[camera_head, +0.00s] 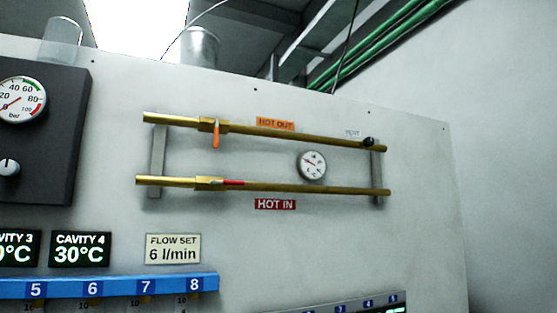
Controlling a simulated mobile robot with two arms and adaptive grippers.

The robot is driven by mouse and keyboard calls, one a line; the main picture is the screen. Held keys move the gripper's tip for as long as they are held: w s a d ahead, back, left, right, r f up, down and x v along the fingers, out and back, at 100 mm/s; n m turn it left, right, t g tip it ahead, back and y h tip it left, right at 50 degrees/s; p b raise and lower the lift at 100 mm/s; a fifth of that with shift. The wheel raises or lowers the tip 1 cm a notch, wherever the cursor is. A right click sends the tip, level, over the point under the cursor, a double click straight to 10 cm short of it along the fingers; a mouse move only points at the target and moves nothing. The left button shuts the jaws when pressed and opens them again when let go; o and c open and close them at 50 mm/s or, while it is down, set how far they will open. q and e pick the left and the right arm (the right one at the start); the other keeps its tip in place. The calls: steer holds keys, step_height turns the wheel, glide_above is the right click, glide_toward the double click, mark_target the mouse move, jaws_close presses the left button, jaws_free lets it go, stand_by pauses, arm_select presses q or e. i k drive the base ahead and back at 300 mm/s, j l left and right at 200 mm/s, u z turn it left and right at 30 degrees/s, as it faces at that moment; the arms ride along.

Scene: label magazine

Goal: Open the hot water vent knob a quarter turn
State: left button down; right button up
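A small dark vent knob (369,142) sits at the right end of the upper brass pipe (310,137), with a small white tag (352,133) just to its upper left. The tag seems to read VENT, but its lettering is small. How far the knob is turned cannot be told at this size. The upper pipe carries an orange HOT OUT label (275,124). The lower brass pipe (300,188) has a red HOT IN label (275,204) below it. Neither gripper is in view.
An orange lever (215,135) hangs down from the upper pipe; a red lever (229,183) lies along the lower pipe. A round gauge (312,165) sits between the pipes. A blue numbered rail (120,288) runs at lower left. The panel's right side is bare.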

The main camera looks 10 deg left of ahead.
mark_target(368, 142)
steer(key=i+l, duration=0.1)
steer(key=l, duration=0.35)
steer(key=i+l+u, duration=0.15)
steer(key=l+u, duration=0.3)
steer(key=l, duration=0.3)
steer(key=l+u, duration=0.45)
steer(key=l, duration=0.3)
steer(key=i, duration=0.05)
